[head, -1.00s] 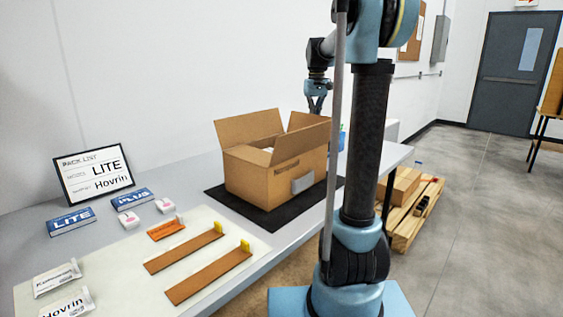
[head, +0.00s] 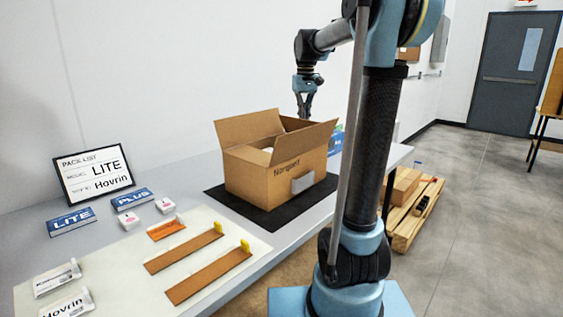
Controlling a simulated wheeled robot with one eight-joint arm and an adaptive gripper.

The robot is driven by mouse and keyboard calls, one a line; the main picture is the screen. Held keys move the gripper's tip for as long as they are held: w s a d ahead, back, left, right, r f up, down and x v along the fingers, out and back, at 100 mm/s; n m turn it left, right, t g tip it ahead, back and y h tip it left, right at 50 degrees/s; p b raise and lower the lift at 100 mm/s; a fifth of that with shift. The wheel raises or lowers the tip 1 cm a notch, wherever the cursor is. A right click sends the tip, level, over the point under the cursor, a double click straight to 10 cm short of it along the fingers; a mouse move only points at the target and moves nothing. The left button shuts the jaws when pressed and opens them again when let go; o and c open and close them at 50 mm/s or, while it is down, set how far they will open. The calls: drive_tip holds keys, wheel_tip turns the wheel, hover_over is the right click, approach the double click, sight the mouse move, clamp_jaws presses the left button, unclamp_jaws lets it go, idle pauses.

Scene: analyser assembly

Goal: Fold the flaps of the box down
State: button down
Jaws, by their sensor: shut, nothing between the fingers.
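The brown cardboard box (head: 258,183) stands on a black mat (head: 238,205) on the table. Its long back flap (head: 248,129) stands up and leans outward. Its long front-right flap (head: 305,142) is also up and slants outward. The short flap at the far end (head: 296,123) lies low, tilted inward over the opening. Something pale shows inside the box, mostly hidden. My gripper (head: 304,115) is shut and empty, pointing down just above and behind the far end of the box. I cannot tell whether its tips touch the far flap.
A pack list sign (head: 95,173), blue LITE (head: 71,221) and PLUS (head: 132,199) boxes and a pale board (head: 130,290) with brown strips occupy the table's left. A blue item (head: 336,141) stands behind the box. A wooden pallet (head: 415,228) with a carton lies on the floor at right.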

sight(299, 120)
drive_tip(key=shift+s+a+f, duration=0.3)
drive_tip(key=shift+s+a, duration=0.2)
drive_tip(key=shift+s, duration=0.05)
drive_tip(key=shift+s+a+f, duration=0.25)
drive_tip(key=shift+s+a, duration=0.25)
drive_tip(key=shift+s+a+f, duration=0.75)
drive_tip(key=shift+s+f, duration=0.05)
drive_tip(key=shift+f, duration=0.1)
drive_tip(key=shift+s+a+f, duration=0.2)
drive_tip(key=shift+f, duration=0.3)
drive_tip(key=shift+s+a+f, duration=0.2)
drive_tip(key=shift+f, duration=0.65)
wheel_tip(299, 120, up, 8)
drive_tip(key=shift+f, duration=0.25)
idle(0.3)
